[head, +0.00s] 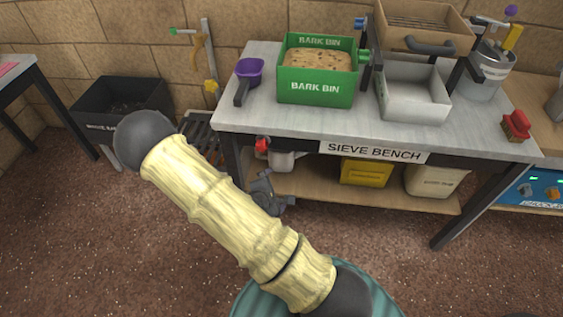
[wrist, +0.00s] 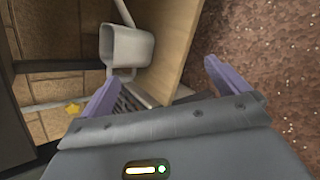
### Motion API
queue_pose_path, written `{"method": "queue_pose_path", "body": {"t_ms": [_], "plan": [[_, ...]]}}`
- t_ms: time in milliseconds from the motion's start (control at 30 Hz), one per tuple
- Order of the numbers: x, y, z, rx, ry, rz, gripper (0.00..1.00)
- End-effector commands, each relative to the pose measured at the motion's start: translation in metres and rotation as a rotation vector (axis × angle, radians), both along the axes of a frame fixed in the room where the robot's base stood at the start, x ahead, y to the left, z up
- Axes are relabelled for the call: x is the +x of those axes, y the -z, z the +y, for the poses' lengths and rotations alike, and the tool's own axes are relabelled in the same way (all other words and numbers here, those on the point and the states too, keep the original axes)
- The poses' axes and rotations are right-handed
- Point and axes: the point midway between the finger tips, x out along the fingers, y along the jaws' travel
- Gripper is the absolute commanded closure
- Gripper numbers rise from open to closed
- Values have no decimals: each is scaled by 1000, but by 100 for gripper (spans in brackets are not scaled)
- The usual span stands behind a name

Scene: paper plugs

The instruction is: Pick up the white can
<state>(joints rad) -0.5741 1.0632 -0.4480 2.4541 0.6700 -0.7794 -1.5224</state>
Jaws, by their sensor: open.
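The white can (head: 282,161) stands on the lower wooden shelf of the sieve bench, near its left end. In the head view it is small and shaded under the bench top. In the wrist view the white can (wrist: 127,46) shows sideways, with an open top and a thin handle or spout. My gripper (wrist: 164,70) is open, its two lavender fingers wide apart with nothing between them. The can is ahead of the fingers, nearer the left one, and apart from them. In the head view my gripper (head: 268,190) is a dark grey shape just in front of the shelf's left end.
The bench top (head: 260,112) overhangs the shelf (head: 320,190). A yellow bin (head: 365,171) and a cream bin (head: 432,181) stand right of the can. A dark bench leg (head: 231,157) is close on its left. The floor in front is clear.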

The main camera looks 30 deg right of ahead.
Motion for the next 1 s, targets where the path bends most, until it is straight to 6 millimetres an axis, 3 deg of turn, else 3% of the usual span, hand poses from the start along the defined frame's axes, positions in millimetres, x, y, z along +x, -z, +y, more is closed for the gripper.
{"method": "queue_pose_path", "body": {"t_ms": [33, 133, 433, 600, 1000], "plan": [[1, 18, -6, -108, -65, 19, 0], [7, 27, -17, -341, -196, 50, 0], [26, 27, -18, -998, -506, 127, 0], [29, 21, -14, -1114, -548, 138, 0], [36, 22, -20, -1109, -544, 138, 0]]}}
